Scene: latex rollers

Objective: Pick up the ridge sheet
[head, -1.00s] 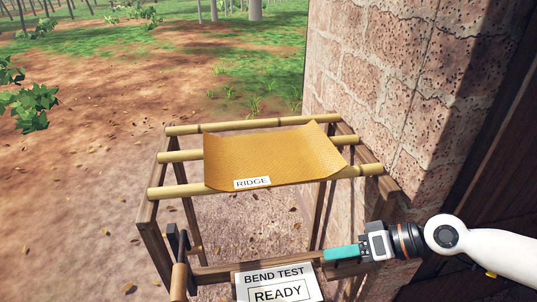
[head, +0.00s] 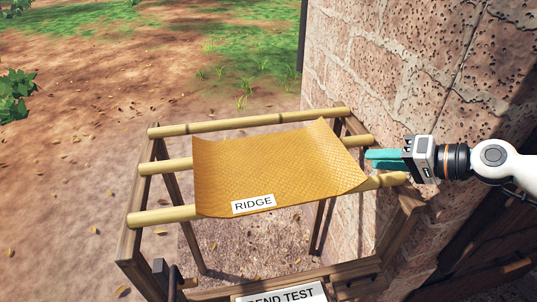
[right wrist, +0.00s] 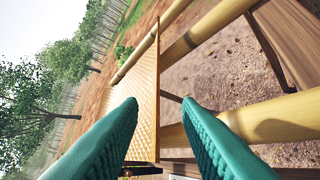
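The ridge sheet (head: 280,168) is a yellow-orange textured sheet with curled-up side edges and a white RIDGE label (head: 253,204). It lies across bamboo poles on a wooden rack. My right gripper (head: 369,159) has teal fingers pointing left, just off the sheet's right edge. In the right wrist view my right gripper (right wrist: 160,102) is open, with its two fingers apart. The sheet (right wrist: 146,85) shows nearly edge-on ahead of and between the fingers; no grip on it shows. My left gripper is not in view.
Bamboo poles (head: 163,217) stick out past the sheet on both sides, close below my right gripper. A brick wall (head: 400,60) stands close on the right. A BEND TEST sign (head: 285,296) sits at the front. Open ground lies to the left.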

